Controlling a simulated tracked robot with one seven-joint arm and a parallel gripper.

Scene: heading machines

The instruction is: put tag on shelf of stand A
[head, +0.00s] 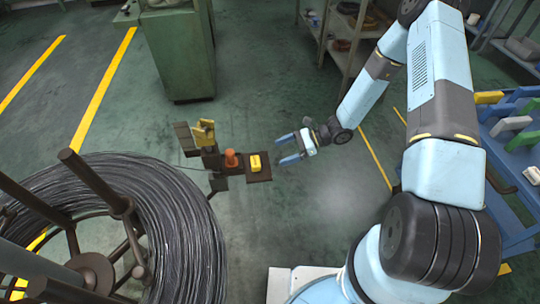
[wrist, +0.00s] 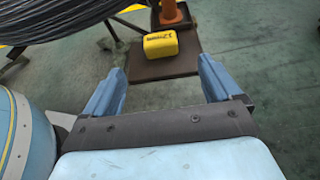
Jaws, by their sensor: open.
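A small yellow tag (head: 255,161) with dark lettering rests on a flat dark brown shelf (head: 262,176) of a stand beside the wire coil. In the wrist view the tag (wrist: 160,44) lies on the brown plate (wrist: 162,67), beyond my fingertips. My gripper (head: 279,152) is open and empty, just right of the shelf in the head view. In the wrist view its two blue fingers (wrist: 162,66) are spread, with the plate's near part showing between them. I cannot read which stand is A.
An orange cone-like piece (head: 231,158) stands next to the tag, and a yellow piece (head: 203,133) is behind it. A large wire coil (head: 180,225) lies left. A green cabinet (head: 178,55) and a rack (head: 345,40) stand behind. A blue bench (head: 510,160) is right.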

